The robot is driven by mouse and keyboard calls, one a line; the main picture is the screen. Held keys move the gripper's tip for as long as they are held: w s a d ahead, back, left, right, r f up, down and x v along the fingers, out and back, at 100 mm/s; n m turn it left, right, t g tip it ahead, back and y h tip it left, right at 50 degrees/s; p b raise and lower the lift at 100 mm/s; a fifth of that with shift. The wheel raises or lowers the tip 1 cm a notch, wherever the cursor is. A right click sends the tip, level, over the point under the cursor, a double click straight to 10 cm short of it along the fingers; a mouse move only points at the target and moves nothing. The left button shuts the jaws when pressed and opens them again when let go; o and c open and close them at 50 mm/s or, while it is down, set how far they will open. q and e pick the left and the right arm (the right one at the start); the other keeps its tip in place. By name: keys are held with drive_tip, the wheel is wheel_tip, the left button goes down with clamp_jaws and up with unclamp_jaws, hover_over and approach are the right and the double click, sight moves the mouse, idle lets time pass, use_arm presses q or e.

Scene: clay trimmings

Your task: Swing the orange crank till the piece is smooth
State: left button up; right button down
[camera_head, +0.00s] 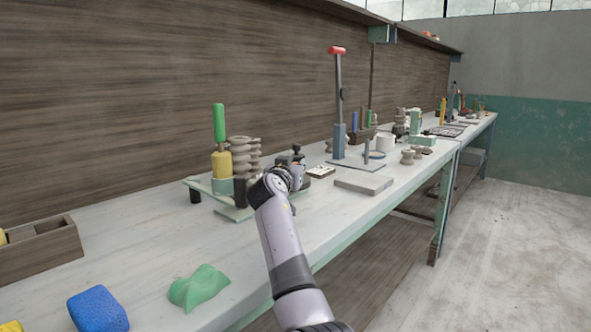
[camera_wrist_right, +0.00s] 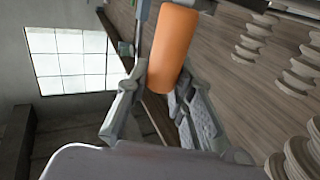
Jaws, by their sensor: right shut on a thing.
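The orange crank (camera_wrist_right: 173,45) shows in the right wrist view as a smooth cylindrical handle. My right gripper (camera_wrist_right: 158,88) has its two fingers on either side of the handle and is shut on it. In the head view my right gripper (camera_head: 293,165) is at the right side of a pale green stand (camera_head: 234,213), and the orange handle is hidden there. Grey-brown ridged clay-like columns (camera_head: 240,165) stand upright on the stand; I cannot tell which is the piece. Stacked discs of this kind also show in the right wrist view (camera_wrist_right: 298,78). My left gripper is not in view.
A green-handled yellow tool (camera_head: 220,140) stands left of the columns. A red-topped lever press (camera_head: 338,95) stands farther along the bench (camera_head: 130,240). A blue sponge (camera_head: 97,309), a green lump (camera_head: 200,287) and a wooden box (camera_head: 45,255) lie at the near left.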

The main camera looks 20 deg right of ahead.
drive_tip(key=shift+a, duration=0.1)
idle(0.6)
drive_tip(key=c, duration=1.4)
unclamp_jaws()
drive_tip(key=shift+o, duration=0.2)
drive_tip(key=v, duration=0.7)
drive_tip(key=shift+a, duration=0.2)
drive_tip(key=shift+s, duration=0.1)
drive_tip(key=shift+c, duration=0.3)
